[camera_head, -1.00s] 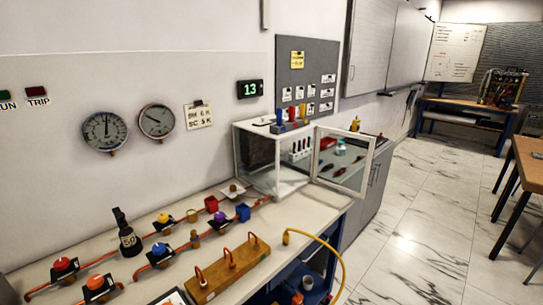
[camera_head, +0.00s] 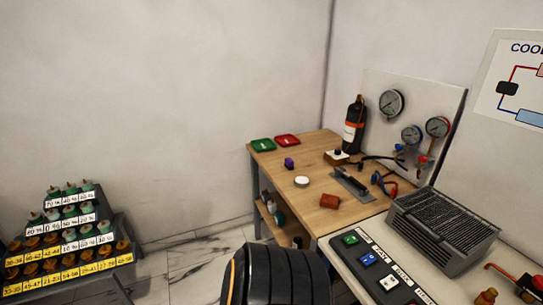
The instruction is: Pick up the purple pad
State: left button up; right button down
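A small purple block (camera_head: 289,162), which looks like the purple pad, sits on the wooden table (camera_head: 262,172) in the head view. It is near the table's left side, in front of the green and red trays. It is small in the picture, so its exact shape is hard to tell. Nothing covers it or touches it. Neither of my grippers is in view.
A green tray (camera_head: 263,145) and a red tray (camera_head: 287,140) lie behind the block. A white round item (camera_head: 302,182) and a reddish-brown block (camera_head: 329,201) lie nearer. A black bottle (camera_head: 353,125) stands at the back. A stepped rack (camera_head: 70,237) stands left.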

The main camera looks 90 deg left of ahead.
aim_at(290, 162)
jog(key=u, duration=2.6)
